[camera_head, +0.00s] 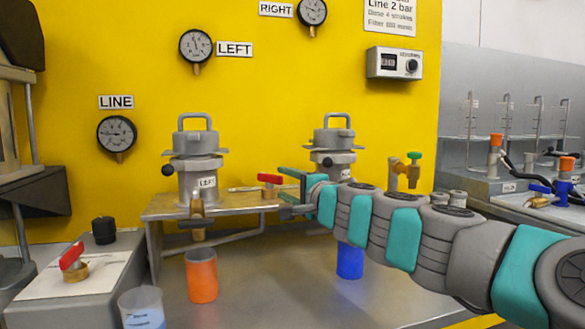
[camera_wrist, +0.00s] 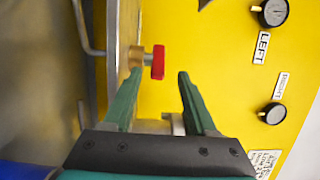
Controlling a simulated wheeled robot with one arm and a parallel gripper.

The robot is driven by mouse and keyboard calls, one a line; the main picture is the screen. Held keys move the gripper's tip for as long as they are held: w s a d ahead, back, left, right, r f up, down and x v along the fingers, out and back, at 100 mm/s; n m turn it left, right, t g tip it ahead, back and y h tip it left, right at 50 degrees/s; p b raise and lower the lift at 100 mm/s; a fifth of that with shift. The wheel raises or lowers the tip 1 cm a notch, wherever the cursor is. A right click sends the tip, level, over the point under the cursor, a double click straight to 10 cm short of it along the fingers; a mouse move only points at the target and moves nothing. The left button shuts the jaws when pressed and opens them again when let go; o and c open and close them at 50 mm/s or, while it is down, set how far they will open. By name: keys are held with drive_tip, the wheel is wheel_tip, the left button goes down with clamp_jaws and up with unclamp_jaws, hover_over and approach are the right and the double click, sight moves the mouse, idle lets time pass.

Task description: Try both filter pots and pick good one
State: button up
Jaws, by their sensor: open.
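The left filter pot (camera_head: 198,178), grey with a lid handle and a LEFT label, stands on a metal bench (camera_head: 160,208). The right filter pot (camera_head: 332,140) stands to its right, its lower part partly hidden by my arm. A red-handled valve (camera_head: 270,179) sits between them. My gripper (camera_head: 282,185) is open and empty, close to this valve. In the wrist view the red handle (camera_wrist: 158,62) shows between and just beyond the fingertips (camera_wrist: 160,76); I see no contact. The left gauge (camera_head: 196,46) and right gauge (camera_head: 312,11) are on the yellow wall.
An orange cup (camera_head: 201,276) is under the left pot, a blue cup (camera_head: 350,261) under the right. Another red-handled valve (camera_head: 73,258) sits on a grey box at left. A LINE gauge (camera_head: 117,134) hangs on the wall.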

sight(273, 180)
drive_tip(key=shift+w+a+f, duration=0.1)
drive_tip(key=shift+w+a, duration=0.05)
drive_tip(key=shift+p+x, duration=0.4)
drive_tip(key=shift+x, duration=3.3)
drive_tip(key=shift+f, duration=0.1)
clamp_jaws()
